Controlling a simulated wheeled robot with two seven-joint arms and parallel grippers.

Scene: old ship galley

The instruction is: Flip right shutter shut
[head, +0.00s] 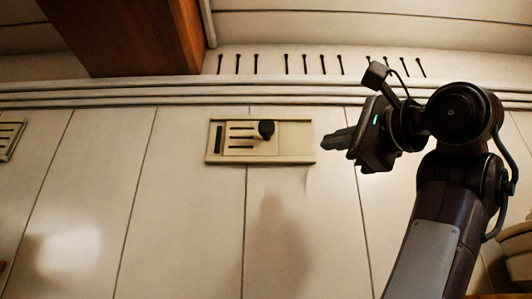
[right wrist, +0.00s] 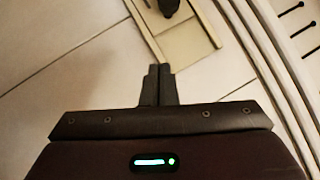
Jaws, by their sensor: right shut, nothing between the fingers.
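The right shutter is a cream vent plate (head: 295,143) on the panelled wall, near the middle of the head view. Dark slots show in its left half, and a dark knob (head: 266,129) stands right of centre. In the right wrist view the plate (right wrist: 188,42) is at the top, with the knob (right wrist: 167,5) cut by the upper edge. My right gripper (head: 326,141) is shut and empty, its fingertips beside the plate's right end. The fingers (right wrist: 158,70) show together in the right wrist view; contact with the plate cannot be told. My left gripper is not in view.
Another slotted vent plate (head: 9,139) is cut by the left edge. A ledge (head: 120,94) runs above the plates, with a row of dark slots (head: 287,64) over it. A brown wooden beam (head: 130,35) is at upper left. The wall between the plates is clear.

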